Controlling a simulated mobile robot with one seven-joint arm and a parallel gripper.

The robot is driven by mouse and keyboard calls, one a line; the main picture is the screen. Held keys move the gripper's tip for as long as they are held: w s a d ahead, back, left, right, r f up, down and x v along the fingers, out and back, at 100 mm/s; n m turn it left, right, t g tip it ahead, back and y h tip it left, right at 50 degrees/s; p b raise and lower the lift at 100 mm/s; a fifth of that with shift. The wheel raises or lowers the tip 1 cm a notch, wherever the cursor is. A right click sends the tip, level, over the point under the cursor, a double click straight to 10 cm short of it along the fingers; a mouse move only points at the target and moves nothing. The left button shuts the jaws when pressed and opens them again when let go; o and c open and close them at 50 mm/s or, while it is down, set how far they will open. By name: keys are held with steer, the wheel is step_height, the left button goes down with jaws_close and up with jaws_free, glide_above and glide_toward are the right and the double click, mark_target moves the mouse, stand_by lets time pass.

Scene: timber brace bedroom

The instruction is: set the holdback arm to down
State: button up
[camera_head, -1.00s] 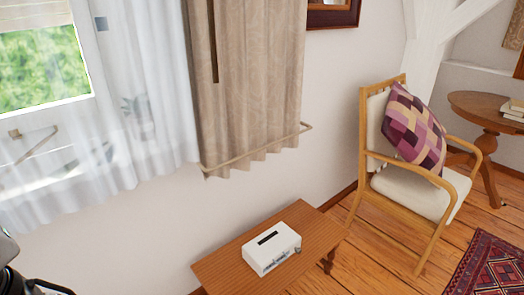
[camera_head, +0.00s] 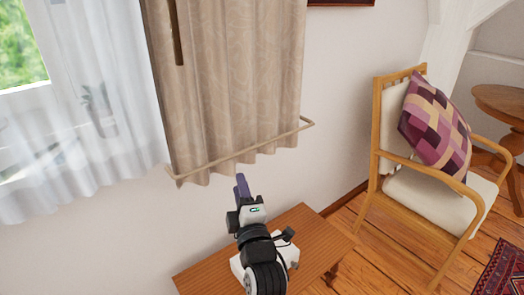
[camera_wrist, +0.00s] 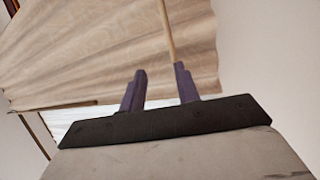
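The holdback arm (camera_head: 250,150) is a thin beige rod. It runs across the front of the beige curtain (camera_head: 225,80) near its hem, slightly tilted, with a bent end at the right by the wall. My gripper (camera_head: 242,184) has purple fingers and is below the rod's middle in the head view, pointing up towards it. In the wrist view the fingers (camera_wrist: 159,80) are apart with nothing between them. There the rod (camera_wrist: 168,32) runs down to the right fingertip; I cannot tell whether they touch.
A small wooden table (camera_head: 312,232) stands below, with a white box (camera_head: 292,254) partly hidden behind my arm. A wooden chair (camera_head: 430,205) with a patchwork cushion (camera_head: 436,125) is at the right. White sheer curtain (camera_head: 105,110) hangs at the left.

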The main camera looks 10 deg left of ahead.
mark_target(238, 154)
steer(key=shift+h, duration=0.3)
steer(key=p+x, duration=0.1)
steer(key=x, duration=0.3)
steer(key=f+p+x, duration=0.1)
steer(key=p+x, duration=0.1)
steer(key=x, duration=0.2)
steer(key=w+d+p+x, duration=0.1)
steer(key=x, duration=0.3)
steer(key=shift+d+f, duration=0.1)
steer(key=shift+f, duration=0.2)
steer(key=shift+w+a+p, duration=0.35)
steer(key=shift+w, duration=0.3)
jaws_close()
